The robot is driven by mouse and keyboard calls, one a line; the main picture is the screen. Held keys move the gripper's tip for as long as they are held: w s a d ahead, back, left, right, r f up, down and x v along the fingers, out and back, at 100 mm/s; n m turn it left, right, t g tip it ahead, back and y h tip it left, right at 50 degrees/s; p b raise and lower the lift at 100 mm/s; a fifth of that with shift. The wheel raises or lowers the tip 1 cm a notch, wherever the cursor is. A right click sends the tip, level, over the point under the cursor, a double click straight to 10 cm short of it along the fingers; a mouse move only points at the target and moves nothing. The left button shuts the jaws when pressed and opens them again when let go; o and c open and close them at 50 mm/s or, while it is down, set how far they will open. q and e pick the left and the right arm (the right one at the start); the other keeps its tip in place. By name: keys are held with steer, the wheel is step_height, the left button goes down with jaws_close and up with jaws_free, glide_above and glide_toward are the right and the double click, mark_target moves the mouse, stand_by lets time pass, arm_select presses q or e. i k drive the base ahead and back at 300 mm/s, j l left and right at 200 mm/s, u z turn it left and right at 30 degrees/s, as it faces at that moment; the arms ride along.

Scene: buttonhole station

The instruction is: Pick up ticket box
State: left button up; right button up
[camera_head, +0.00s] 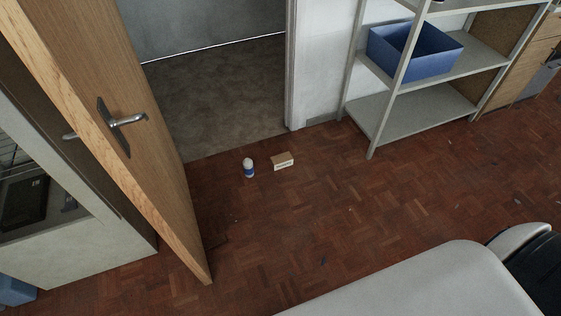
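A small tan box with a white label on its front, which looks like the ticket box (282,161), lies on the parquet floor near the open doorway. A small white bottle with a blue band (249,168) stands just to its left, apart from it. The label is too small to read. Neither of my grippers shows in the head view.
An open wooden door (120,140) stands at the left. A grey shelf unit (420,108) with a blue bin (414,52) stands at the back right. A pale rounded surface (430,285) fills the lower right.

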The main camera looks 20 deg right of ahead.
mark_target(280, 160)
steer(key=i+l, duration=0.25)
steer(key=l, duration=0.3)
steer(key=i+l+z, duration=0.15)
steer(key=l, duration=0.4)
steer(key=i+l, duration=0.35)
steer(key=l, duration=0.2)
steer(key=i+l+z, duration=0.15)
steer(key=l, duration=0.4)
steer(key=i+l, duration=0.4)
steer(key=i+l+z, duration=0.15)
steer(key=i+l, duration=0.15)
steer(key=l, duration=0.3)
steer(key=i+l, duration=0.3)
steer(key=l, duration=0.15)
steer(key=z, duration=0.05)
